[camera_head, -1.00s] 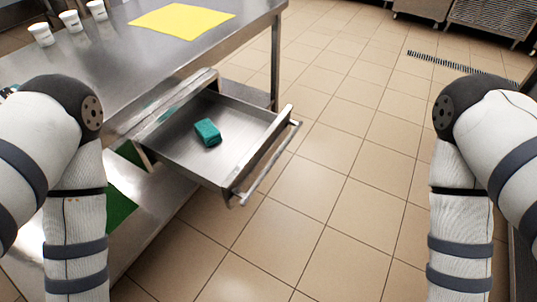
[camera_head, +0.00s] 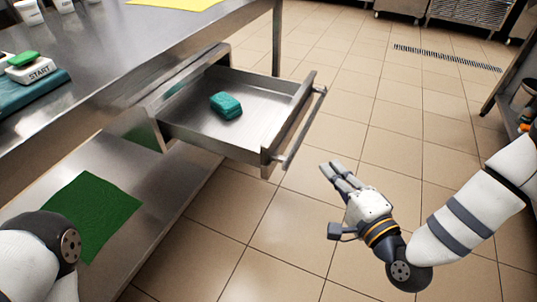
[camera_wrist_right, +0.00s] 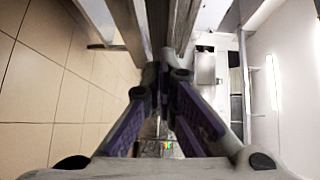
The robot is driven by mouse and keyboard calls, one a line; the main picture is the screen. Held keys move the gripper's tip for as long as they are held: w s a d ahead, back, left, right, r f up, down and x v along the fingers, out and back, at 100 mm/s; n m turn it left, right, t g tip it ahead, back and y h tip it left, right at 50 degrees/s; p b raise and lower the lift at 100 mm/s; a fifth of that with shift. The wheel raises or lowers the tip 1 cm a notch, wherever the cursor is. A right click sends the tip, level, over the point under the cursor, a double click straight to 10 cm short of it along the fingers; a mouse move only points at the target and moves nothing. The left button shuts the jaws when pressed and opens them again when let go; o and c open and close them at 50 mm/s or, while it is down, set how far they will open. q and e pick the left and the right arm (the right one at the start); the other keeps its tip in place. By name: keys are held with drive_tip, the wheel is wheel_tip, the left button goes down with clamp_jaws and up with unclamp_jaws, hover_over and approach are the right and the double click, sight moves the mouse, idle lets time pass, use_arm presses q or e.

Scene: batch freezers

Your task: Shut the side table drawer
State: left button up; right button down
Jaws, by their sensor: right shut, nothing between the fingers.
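The side table drawer (camera_head: 240,112) is pulled well out from under the steel table (camera_head: 120,85). A green sponge-like block (camera_head: 226,105) lies inside it. The drawer front carries a bar handle (camera_head: 305,128) on its outer side. My right gripper (camera_head: 338,168) is shut and empty, to the right of and slightly below the handle, apparently apart from it in the head view. In the right wrist view the fingers (camera_wrist_right: 163,60) are together, with metal bars close beyond them. My left arm shows at the lower left, but its gripper is out of view.
A green mat (camera_head: 92,212) lies on the lower shelf. Tiled floor right of the drawer is open.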

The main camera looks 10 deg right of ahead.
sight(296, 142)
drive_tip(key=shift+m+t, duration=0.3)
drive_tip(key=x, duration=0.4)
drive_tip(key=a+x, duration=0.1)
drive_tip(key=x, duration=0.3)
drive_tip(key=r+b+x, duration=0.1)
drive_tip(key=x, duration=0.4)
drive_tip(key=shift+s+a, duration=0.1)
drive_tip(key=shift+a, duration=0.35)
